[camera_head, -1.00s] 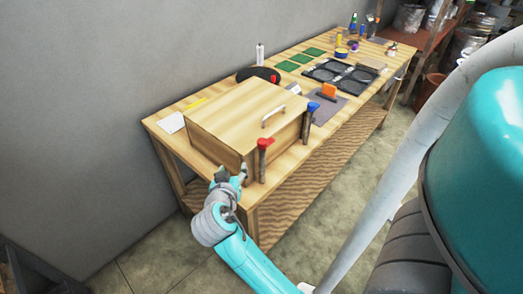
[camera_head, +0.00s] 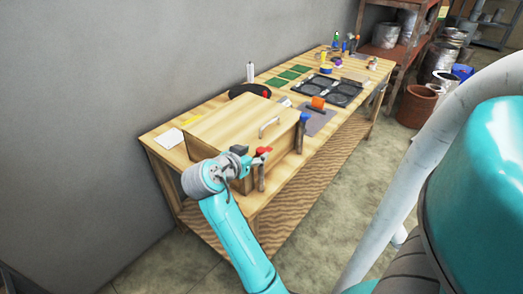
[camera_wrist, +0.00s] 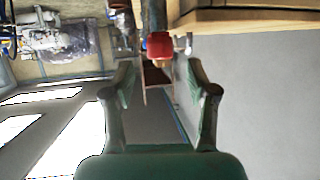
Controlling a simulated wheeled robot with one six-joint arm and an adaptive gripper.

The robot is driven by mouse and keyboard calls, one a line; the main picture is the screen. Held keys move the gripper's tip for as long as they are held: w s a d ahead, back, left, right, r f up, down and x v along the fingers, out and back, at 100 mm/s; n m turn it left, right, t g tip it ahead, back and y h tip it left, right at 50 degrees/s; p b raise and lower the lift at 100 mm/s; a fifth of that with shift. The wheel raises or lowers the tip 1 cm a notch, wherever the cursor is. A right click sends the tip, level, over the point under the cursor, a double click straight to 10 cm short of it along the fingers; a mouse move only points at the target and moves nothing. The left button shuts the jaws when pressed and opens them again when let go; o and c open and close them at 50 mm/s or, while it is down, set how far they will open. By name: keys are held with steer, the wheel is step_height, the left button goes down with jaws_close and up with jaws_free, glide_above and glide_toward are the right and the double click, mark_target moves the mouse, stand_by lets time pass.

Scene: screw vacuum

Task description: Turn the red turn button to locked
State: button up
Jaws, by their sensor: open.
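The red turn button (camera_head: 264,151) sits on top of a dark upright post at the front corner of the wooden box (camera_head: 235,125). In the wrist view, which looks upside down, the red button (camera_wrist: 160,45) lies ahead of the gap between my fingers, near its middle. My gripper (camera_head: 251,158) is beside the red button in the head view, at about its height. In the wrist view my gripper (camera_wrist: 160,80) is open, with nothing between its fingers. I cannot tell from the head view whether a finger touches the button.
A blue-topped post (camera_head: 303,118) stands at the box's other front corner. An orange object (camera_head: 318,102) and a black tray (camera_head: 328,90) lie farther along the wooden table (camera_head: 165,143). Floor in front of the table is clear.

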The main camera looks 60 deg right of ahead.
mark_target(260, 150)
steer(key=shift+x, duration=2.7)
steer(key=shift+c, duration=0.3)
jaws_close()
